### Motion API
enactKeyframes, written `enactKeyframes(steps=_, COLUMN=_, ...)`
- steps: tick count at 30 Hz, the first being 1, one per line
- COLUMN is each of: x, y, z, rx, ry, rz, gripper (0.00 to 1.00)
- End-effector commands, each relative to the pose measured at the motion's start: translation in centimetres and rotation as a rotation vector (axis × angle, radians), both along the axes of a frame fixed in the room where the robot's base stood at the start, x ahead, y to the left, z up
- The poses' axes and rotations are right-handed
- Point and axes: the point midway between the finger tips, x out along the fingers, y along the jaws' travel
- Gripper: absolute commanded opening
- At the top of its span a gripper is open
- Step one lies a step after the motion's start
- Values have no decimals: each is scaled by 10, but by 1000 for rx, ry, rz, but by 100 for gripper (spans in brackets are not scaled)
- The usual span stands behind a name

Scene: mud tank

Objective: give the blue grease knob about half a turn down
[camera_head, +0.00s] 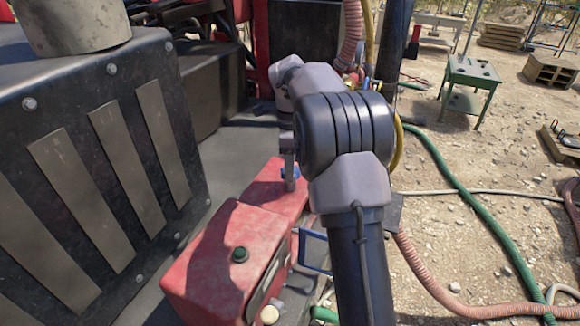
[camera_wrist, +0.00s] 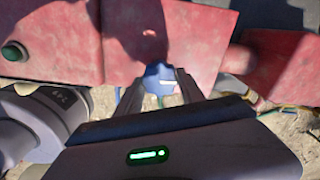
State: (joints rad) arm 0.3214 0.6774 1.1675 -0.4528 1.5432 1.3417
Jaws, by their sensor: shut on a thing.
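The blue grease knob (camera_wrist: 159,78) sits on the red housing (camera_wrist: 145,30), with a small white mark on it. In the wrist view it is between the two fingers of my gripper (camera_wrist: 158,88), which are shut on it. In the head view my gripper (camera_head: 289,180) reaches down to the red housing (camera_head: 225,250), and only a little blue of the knob (camera_head: 296,172) shows beside the fingers. My wrist and arm hide the area just right of it.
A green button (camera_head: 240,254) is on the housing's near top. A green table (camera_head: 470,75) stands farther back.

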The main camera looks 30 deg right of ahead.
Motion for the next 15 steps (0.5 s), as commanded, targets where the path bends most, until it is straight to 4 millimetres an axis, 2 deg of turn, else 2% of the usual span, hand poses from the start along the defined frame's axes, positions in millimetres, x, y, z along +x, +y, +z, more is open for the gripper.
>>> enactKeyframes(steps=13, x=0, y=0, z=1, rx=-1, ry=-1, rz=-9, gripper=5)
enactKeyframes(steps=14, x=0, y=0, z=1, rx=-1, ry=-1, rz=-9, gripper=48)
enactKeyframes(steps=15, x=0, y=0, z=1, rx=-1, ry=-1, rz=-9, gripper=55)
